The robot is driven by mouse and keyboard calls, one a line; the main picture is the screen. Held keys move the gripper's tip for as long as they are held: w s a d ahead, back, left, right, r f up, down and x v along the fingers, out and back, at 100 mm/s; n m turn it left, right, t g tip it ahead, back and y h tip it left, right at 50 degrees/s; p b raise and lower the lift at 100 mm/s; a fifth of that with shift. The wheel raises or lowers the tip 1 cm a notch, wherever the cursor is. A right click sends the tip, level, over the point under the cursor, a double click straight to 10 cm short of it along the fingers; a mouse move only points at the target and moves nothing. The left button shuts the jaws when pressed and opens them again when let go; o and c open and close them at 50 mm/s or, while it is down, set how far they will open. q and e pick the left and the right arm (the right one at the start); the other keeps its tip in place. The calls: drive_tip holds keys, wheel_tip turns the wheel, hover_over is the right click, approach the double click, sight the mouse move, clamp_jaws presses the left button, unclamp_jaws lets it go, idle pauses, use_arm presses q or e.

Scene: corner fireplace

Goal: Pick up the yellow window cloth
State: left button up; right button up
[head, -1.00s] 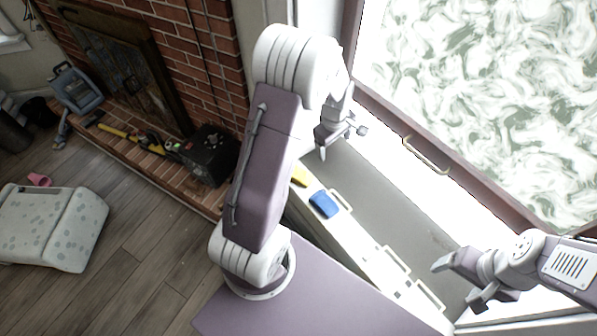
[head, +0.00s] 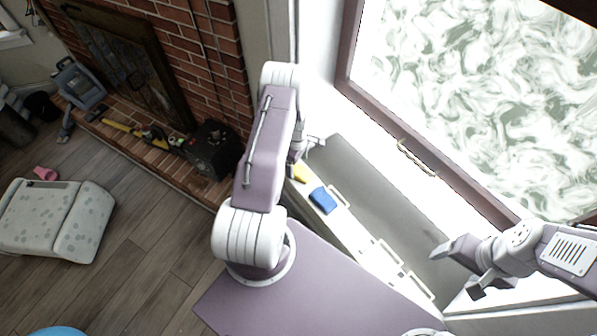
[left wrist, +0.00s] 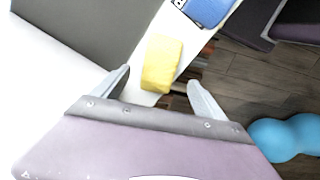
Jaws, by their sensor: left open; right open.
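The yellow window cloth (left wrist: 161,64) is a small, thick block lying on the white ledge (left wrist: 142,98). In the left wrist view it sits just beyond and between the fingers of my left gripper (left wrist: 158,88), which is open and empty. In the head view the cloth (head: 300,173) is partly hidden by my left arm, with my left gripper (head: 303,152) right by it. My right gripper (head: 460,268) is open and empty at the lower right, well away from the cloth.
A blue cloth (head: 323,200) lies on the ledge close to the yellow one; it also shows in the left wrist view (left wrist: 207,10). White handles (head: 385,252) line the ledge. A grey recess (head: 375,185) lies beside it, below the window. A black box (head: 213,150) stands on the brick hearth.

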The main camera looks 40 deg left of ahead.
sight(298, 170)
use_arm(q)
wheel_tip(298, 170, down, 3)
drive_tip(key=shift+d, duration=0.15)
drive_tip(key=shift+w+f, duration=0.1)
drive_tip(key=shift+f, duration=0.4)
drive_tip(key=c, duration=1.4)
drive_tip(key=shift+r, duration=0.55)
drive_tip(key=shift+c, duration=0.2)
wheel_tip(298, 170, up, 3)
drive_tip(key=w+d+r+b, duration=0.1)
drive_tip(key=d+r+b, duration=0.1)
drive_tip(key=d+r, duration=0.5)
drive_tip(key=d, duration=0.4)
drive_tip(key=shift+w+d, duration=0.25)
drive_tip(key=shift+w, duration=0.15)
